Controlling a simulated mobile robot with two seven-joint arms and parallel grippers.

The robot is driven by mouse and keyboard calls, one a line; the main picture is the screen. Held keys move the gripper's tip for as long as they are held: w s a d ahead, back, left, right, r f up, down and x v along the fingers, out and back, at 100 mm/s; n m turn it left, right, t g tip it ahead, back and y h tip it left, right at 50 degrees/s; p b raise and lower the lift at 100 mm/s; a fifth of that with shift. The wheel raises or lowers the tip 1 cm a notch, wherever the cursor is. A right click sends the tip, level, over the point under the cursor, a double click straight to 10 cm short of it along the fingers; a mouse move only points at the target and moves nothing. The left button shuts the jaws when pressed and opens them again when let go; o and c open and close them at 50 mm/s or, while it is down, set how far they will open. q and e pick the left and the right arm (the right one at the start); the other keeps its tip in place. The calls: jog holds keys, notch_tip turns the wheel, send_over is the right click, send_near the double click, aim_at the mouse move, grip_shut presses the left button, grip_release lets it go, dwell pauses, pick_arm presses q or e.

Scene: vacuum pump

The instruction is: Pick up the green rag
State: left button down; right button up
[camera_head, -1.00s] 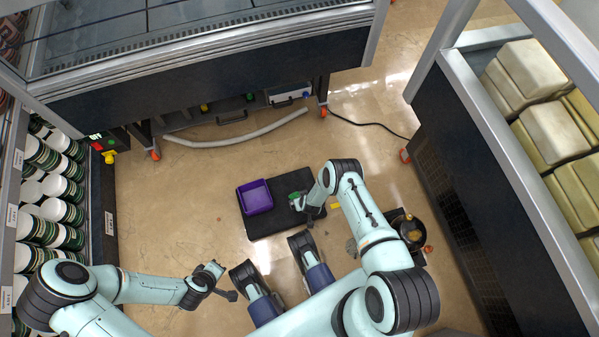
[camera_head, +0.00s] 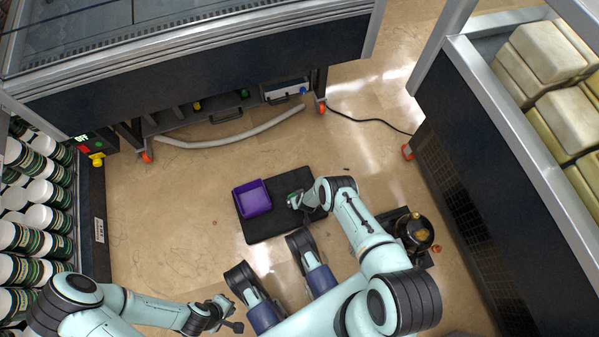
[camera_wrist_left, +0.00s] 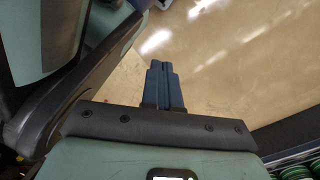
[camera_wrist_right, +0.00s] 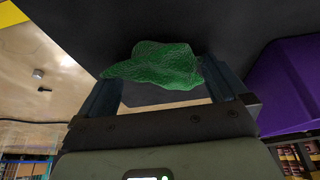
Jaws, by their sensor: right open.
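The green rag (camera_wrist_right: 160,66) is a crumpled cloth on the black mat (camera_wrist_right: 85,25). In the right wrist view it lies between and just beyond the tips of my right gripper (camera_wrist_right: 162,80). That gripper is open, with one finger on each side of the rag. In the head view the rag (camera_head: 295,199) is small and partly hidden by my right gripper (camera_head: 303,203). My left gripper (camera_head: 231,315) hangs low at the left of the head view, away from the mat. In the left wrist view its fingers (camera_wrist_left: 161,68) are together with nothing between them.
A purple tray (camera_head: 252,198) sits on the mat, left of the rag. A dark round device with brass parts (camera_head: 415,232) stands right of my right arm. A grey hose (camera_head: 235,137) and black cable (camera_head: 370,122) lie on the floor. Open floor surrounds the mat's left side.

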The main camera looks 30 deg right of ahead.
jog(key=shift+f, duration=0.1)
pick_arm(q)
jog(key=shift+s, duration=0.15)
pick_arm(e)
jog(key=c, duration=0.9)
pick_arm(q)
jog(key=w+d+r+t+p, duration=0.1)
jog(key=w+r+t+p, duration=0.4)
jog(key=w+r, duration=0.4)
jog(key=shift+s+d+r+m+g+h+p, duration=0.2)
jog(key=shift+s+d+r+m+g+p, duration=0.05)
jog(key=shift+s+d+r+g+p, duration=0.55)
jog(key=shift+s+d+r+m+g+h+p, duration=0.25)
jog(key=shift+s+d+r+g+p, duration=0.2)
jog(key=shift+s+d+g+p, duration=0.4)
pick_arm(e)
jog(key=shift+r, duration=10.05)
pick_arm(q)
jog(key=shift+a+t, duration=0.15)
jog(key=shift+t, duration=0.1)
